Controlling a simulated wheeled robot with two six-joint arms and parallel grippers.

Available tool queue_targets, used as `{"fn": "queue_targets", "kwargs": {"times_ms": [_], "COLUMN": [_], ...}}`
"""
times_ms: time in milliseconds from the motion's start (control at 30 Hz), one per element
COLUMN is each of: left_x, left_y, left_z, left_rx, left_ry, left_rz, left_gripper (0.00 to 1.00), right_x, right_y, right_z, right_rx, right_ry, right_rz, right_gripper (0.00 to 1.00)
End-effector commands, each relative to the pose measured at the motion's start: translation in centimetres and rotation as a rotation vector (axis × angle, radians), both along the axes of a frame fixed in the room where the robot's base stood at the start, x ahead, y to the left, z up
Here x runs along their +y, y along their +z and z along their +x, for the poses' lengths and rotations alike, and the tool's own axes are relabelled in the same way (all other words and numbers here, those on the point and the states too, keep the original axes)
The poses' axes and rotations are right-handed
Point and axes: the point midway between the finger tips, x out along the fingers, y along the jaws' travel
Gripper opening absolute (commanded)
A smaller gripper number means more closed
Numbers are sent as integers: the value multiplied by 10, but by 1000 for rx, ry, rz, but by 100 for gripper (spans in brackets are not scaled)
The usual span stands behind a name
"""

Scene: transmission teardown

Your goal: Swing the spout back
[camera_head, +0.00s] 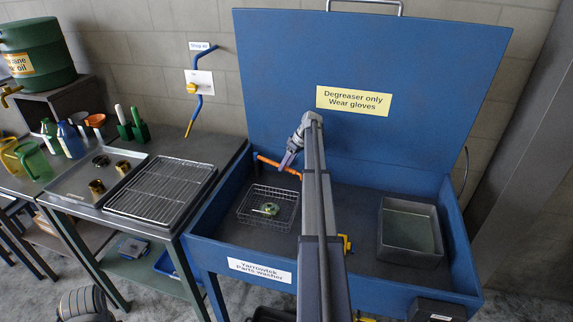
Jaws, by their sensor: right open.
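The orange spout (268,161) reaches into the blue parts washer from its back wall, left of centre, over the tub and beyond the wire basket. Its free end points down and right, near the arm. My right gripper (288,160) is open at the spout, its jaws beside or just over the orange tube. I cannot tell whether they touch it. My right arm crosses the middle of the view and hides part of the tub. My left gripper is not in view.
A wire basket (240,221) with a small greenish part sits in the tub's left half. A metal pan (437,254) stands at right. The raised blue lid (270,75) stands behind. A bench with a wire rack (160,216) adjoins at left.

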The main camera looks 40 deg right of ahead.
Motion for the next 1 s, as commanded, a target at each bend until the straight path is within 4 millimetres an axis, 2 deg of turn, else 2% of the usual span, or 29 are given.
{"fn": "queue_targets", "kwargs": {"times_ms": [267,800,1000], "left_x": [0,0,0], "left_y": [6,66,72], "left_z": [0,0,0], "left_rx": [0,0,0], "left_ry": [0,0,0], "left_rz": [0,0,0], "left_gripper": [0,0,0], "right_x": [-1,-16,-19], "right_y": [6,66,72], "right_z": [-1,-23,-27], "right_rx": [0,0,0], "right_ry": [0,0,0], "right_rz": [0,0,0], "right_gripper": [53,53,53]}}
